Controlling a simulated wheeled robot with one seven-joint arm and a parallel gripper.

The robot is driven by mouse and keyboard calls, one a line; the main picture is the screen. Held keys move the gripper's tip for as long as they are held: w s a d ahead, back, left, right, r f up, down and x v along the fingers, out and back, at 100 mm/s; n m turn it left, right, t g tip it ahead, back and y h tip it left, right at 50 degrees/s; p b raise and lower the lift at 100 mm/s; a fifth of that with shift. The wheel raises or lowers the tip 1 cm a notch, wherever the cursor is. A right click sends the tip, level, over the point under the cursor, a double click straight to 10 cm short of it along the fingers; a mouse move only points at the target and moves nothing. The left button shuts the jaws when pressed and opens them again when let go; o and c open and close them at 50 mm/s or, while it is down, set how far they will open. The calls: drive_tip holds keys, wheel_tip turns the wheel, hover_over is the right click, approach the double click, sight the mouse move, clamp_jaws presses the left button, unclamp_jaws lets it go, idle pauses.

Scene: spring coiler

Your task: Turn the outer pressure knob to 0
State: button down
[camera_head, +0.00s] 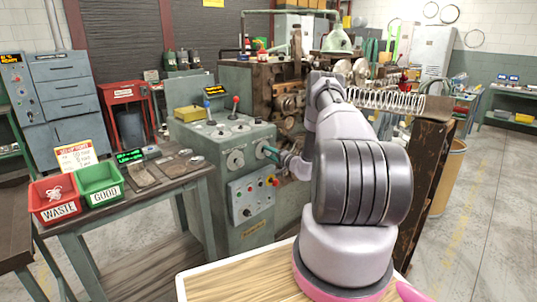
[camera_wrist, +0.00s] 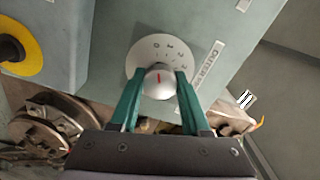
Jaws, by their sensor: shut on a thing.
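The outer pressure knob (camera_wrist: 158,82) is a pale round knob with a red pointer line, on a white numbered dial (camera_wrist: 148,50) on the machine's grey-green panel. In the wrist view my gripper (camera_wrist: 158,78) has its two green fingers on either side of the knob, shut on it. The red line points nearly straight up in that picture; the dial digits are too small to read surely. In the head view my gripper (camera_head: 269,151) reaches the right side of the machine's control cabinet (camera_head: 246,158), and the knob there is hidden.
A label plate (camera_wrist: 207,67) sits right of the dial. A yellow ring with a black button (camera_wrist: 20,48) is at the left. In the head view, a red waste bin (camera_head: 54,199) and a green good bin (camera_head: 100,184) stand on the bench left of the cabinet.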

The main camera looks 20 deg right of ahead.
drive_tip(key=shift+f+n, duration=0.1)
drive_tip(key=shift+n, duration=0.3)
drive_tip(key=shift+c, duration=1.9)
unclamp_jaws()
drive_tip(key=v, duration=1.1)
